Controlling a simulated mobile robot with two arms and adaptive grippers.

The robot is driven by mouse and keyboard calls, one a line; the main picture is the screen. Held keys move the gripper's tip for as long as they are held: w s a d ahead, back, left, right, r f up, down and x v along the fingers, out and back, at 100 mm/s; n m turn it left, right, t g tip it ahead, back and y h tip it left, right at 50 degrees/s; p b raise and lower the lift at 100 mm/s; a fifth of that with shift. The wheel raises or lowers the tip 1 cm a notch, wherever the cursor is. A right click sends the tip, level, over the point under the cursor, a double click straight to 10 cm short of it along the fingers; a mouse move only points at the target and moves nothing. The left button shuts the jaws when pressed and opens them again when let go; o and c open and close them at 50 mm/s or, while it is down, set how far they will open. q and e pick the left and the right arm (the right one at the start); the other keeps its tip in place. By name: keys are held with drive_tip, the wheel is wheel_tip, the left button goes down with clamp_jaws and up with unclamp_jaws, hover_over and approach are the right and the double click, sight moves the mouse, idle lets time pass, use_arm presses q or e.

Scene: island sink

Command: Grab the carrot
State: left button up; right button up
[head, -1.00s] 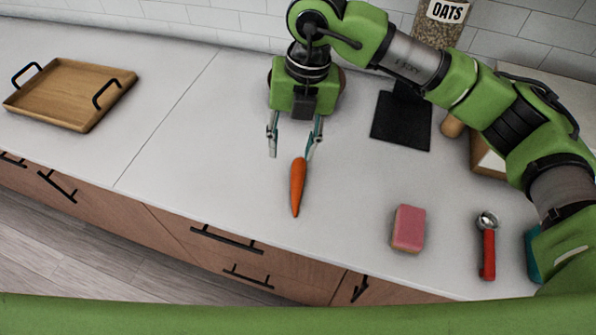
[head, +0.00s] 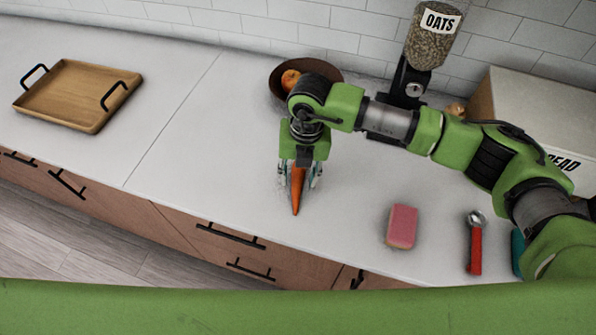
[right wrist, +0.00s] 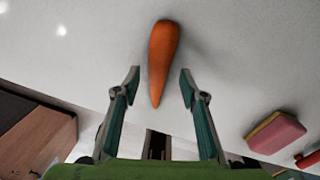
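The orange carrot (head: 296,190) lies on the white counter with its thin tip toward the front edge. My right gripper (head: 298,184) is over it, pointing down, with one finger on each side of the carrot. In the right wrist view the carrot (right wrist: 163,62) lies between and beyond the open fingers of the right gripper (right wrist: 159,84). Gaps show on both sides, so the fingers do not touch it. The carrot's thick end is hidden under the gripper in the head view. My left gripper is not in view.
A pink sponge (head: 401,226) and a red-handled scoop (head: 475,245) lie to the right. A wooden tray (head: 78,94) is at the far left. Behind are a fruit bowl (head: 331,74), an oats dispenser (head: 431,40) and a bread box (head: 540,110). The counter left of the carrot is clear.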

drive_tip(key=shift+a+f, duration=0.1)
drive_tip(key=shift+f, duration=0.65)
clamp_jaws()
drive_tip(key=shift+r, duration=0.15)
